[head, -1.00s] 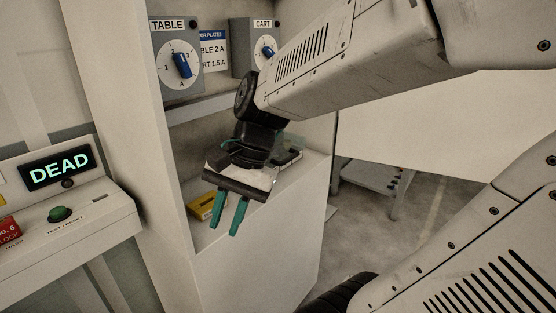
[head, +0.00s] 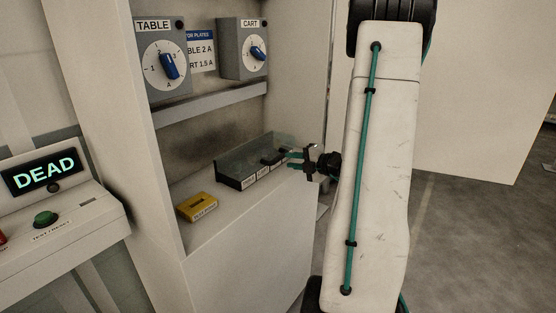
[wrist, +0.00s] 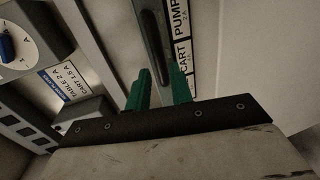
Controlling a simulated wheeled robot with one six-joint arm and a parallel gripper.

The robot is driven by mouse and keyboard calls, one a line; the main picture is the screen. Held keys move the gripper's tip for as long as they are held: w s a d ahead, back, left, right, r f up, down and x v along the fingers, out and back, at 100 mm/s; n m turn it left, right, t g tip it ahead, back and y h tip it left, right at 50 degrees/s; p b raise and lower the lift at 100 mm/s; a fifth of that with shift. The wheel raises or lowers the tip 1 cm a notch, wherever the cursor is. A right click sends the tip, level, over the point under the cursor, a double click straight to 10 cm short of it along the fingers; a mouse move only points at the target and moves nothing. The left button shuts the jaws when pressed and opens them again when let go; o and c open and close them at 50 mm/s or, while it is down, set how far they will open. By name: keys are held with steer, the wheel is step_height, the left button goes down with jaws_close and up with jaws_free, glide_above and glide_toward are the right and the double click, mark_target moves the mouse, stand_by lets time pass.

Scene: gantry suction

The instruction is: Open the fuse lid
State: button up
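The fuse box (head: 247,175) sits on the cabinet shelf, a low dark unit with white labels along its front edge. A see-through lid (head: 262,147) seems to cover it, and its faint edges make its exact position hard to tell. A dark handle bar (head: 273,158) shows at its right end. It also appears in the wrist view as a dark bar (wrist: 153,35) beside the CART and PUMP labels. My gripper (head: 290,158) is at the right end of the box, green fingers apart and pointing left. In the wrist view the fingers (wrist: 160,88) straddle the line of the bar; contact cannot be told.
A yellow block (head: 197,207) lies on the shelf left of the fuse box. Above are the TABLE dial (head: 166,62) and CART dial (head: 250,50). A grey ledge (head: 212,103) crosses the cabinet over the shelf. A panel reading DEAD (head: 44,172) stands left.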

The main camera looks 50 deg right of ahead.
mark_target(280, 158)
steer(key=x, duration=0.6)
steer(key=shift+w+a, duration=0.1)
jaws_close()
steer(key=shift+r, duration=0.1)
